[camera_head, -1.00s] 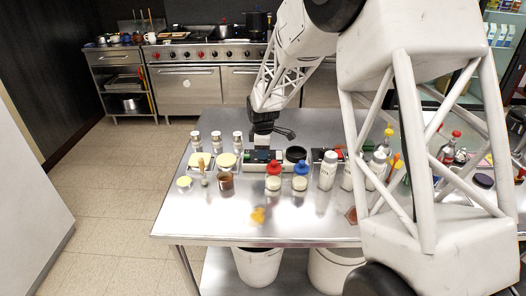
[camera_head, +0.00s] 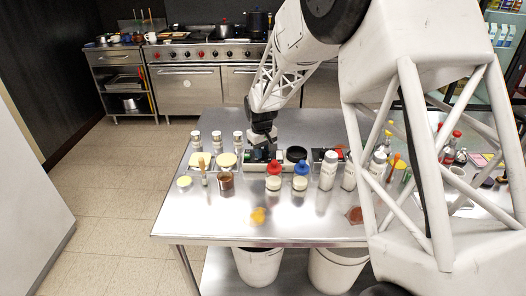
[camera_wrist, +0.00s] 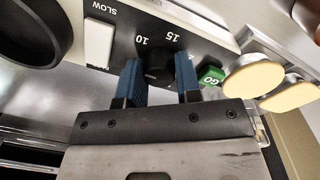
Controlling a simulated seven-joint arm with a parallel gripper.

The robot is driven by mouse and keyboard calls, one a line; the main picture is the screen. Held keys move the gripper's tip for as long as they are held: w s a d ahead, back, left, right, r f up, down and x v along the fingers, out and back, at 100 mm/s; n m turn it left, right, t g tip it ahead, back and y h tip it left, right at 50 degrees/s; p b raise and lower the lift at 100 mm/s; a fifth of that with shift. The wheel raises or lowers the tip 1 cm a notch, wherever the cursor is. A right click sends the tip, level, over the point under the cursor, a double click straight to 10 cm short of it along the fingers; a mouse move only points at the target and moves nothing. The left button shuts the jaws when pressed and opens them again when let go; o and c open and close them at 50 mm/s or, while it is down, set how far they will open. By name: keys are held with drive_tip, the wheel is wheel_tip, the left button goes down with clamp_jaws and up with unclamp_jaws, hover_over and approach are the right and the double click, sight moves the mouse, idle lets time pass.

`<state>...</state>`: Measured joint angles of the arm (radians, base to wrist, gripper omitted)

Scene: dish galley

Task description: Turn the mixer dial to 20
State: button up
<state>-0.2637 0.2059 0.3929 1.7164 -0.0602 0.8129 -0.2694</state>
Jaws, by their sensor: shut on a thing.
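The mixer's black dial (camera_wrist: 160,70) is in the middle of the wrist view, on a dark panel (camera_wrist: 120,42) marked 10 and 15. My gripper (camera_wrist: 160,76) has its two blue fingers on either side of the dial and is shut on it. The dial's pointer and the mark 20 cannot be made out. In the head view my gripper (camera_head: 261,152) is down at the white mixer (camera_head: 258,166) on the steel table, and the dial is hidden there.
A green GO button (camera_wrist: 211,75) sits right of the dial, and a white SLOW switch (camera_wrist: 99,42) left. Red-topped (camera_head: 273,182) and blue-topped (camera_head: 300,182) jars stand in front of the mixer. Shakers and bottles stand on both sides. The table's front (camera_head: 200,225) is mostly clear.

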drive_tip(key=m, duration=1.1)
drive_tip(key=shift+g, duration=0.3)
drive_tip(key=m, duration=0.3)
drive_tip(key=shift+w+m, duration=0.1)
drive_tip(key=shift+m, duration=0.2)
drive_tip(key=m, duration=0.3)
drive_tip(key=shift+m, duration=0.3)
drive_tip(key=m, duration=0.3)
drive_tip(key=shift+m, duration=0.4)
drive_tip(key=m, duration=0.4)
drive_tip(key=shift+m+y, duration=0.3)
drive_tip(key=shift+m, duration=1.5)
